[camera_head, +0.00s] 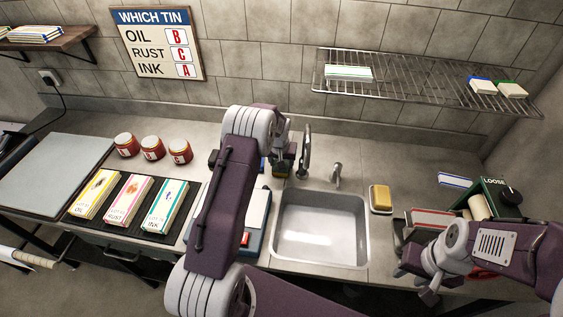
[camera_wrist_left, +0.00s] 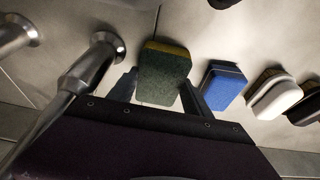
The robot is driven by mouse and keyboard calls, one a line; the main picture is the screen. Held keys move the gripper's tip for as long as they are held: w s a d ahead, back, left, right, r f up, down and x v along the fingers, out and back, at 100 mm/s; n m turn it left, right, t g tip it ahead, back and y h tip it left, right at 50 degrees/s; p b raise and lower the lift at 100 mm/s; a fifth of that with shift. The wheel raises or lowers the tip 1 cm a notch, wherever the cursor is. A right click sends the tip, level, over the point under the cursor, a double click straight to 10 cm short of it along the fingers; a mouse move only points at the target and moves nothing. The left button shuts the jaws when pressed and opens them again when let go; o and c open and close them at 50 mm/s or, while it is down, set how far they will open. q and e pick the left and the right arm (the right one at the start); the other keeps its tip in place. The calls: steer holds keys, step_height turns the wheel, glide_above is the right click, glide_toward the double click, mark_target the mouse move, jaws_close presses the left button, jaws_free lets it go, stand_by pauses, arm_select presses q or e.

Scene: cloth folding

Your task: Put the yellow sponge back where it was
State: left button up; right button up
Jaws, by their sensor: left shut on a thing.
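The yellow sponge, with a dark green scouring side, sits between the two fingers of my left gripper (camera_head: 284,160). In the left wrist view the sponge (camera_wrist_left: 163,78) shows its green face, with a yellow strip along its far edge. In the head view the sponge (camera_head: 281,168) is small and partly hidden by the gripper, behind the sink's left rear corner. I cannot tell whether it touches the counter. My right gripper (camera_head: 416,284) is open and empty at the lower right, in front of the counter's right end.
The sink (camera_head: 322,229) is empty. A yellow block (camera_head: 380,195) lies on a white dish right of the sink.

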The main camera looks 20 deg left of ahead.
arm_select(q)
steer(key=o, duration=1.3)
steer(key=shift+f, duration=0.15)
steer(key=shift+r, duration=0.65)
steer(key=v, duration=1.1)
steer(key=shift+s+b, duration=0.25)
steer(key=shift+b, duration=0.05)
steer(key=shift+d, duration=0.1)
